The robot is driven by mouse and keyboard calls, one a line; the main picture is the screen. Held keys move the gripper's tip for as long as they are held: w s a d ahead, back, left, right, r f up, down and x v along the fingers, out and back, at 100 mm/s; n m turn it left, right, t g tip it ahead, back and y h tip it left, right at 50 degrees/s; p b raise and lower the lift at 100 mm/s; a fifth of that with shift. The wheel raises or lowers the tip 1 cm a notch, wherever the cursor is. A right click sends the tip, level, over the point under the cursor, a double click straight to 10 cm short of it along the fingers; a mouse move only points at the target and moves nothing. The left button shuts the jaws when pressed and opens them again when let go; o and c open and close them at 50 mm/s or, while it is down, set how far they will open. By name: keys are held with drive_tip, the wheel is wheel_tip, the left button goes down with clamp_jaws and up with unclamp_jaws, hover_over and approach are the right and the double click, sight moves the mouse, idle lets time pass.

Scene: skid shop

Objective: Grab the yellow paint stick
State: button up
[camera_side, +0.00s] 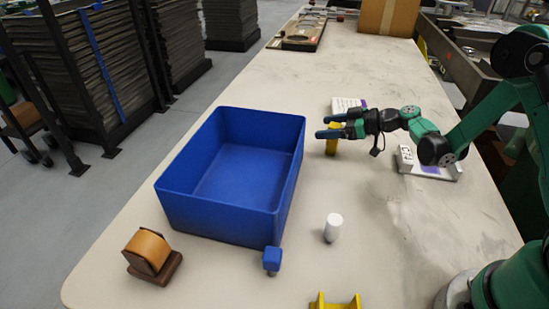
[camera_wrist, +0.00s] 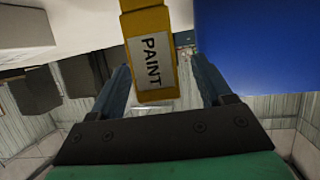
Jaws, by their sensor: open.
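The yellow paint stick (camera_side: 332,146) stands upright on the table, just right of the blue bin. In the side view my gripper (camera_side: 323,127) reaches over it from the right, and its fingers hide the stick's upper part. In the wrist view the paint stick (camera_wrist: 149,45) has a white label reading PAINT and lies between the two blue fingers of my gripper (camera_wrist: 160,75). The fingers are open, with a gap visible on each side of the stick. I cannot tell whether either finger touches it.
The large empty blue bin (camera_side: 168,205) is close left of my fingers; it also shows in the wrist view (camera_wrist: 255,45). A white cylinder (camera_side: 333,228), blue-topped piece (camera_side: 272,259), tape dispenser (camera_side: 150,256) and yellow bracket (camera_side: 335,302) stand nearer. A white block (camera_side: 346,104) sits behind.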

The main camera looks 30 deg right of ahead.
drive_tip(key=shift+w+a+f, duration=0.1)
drive_tip(key=shift+w+a, duration=0.05)
drive_tip(key=shift+w, duration=0.1)
drive_tip(key=shift+c, duration=0.2)
clamp_jaws()
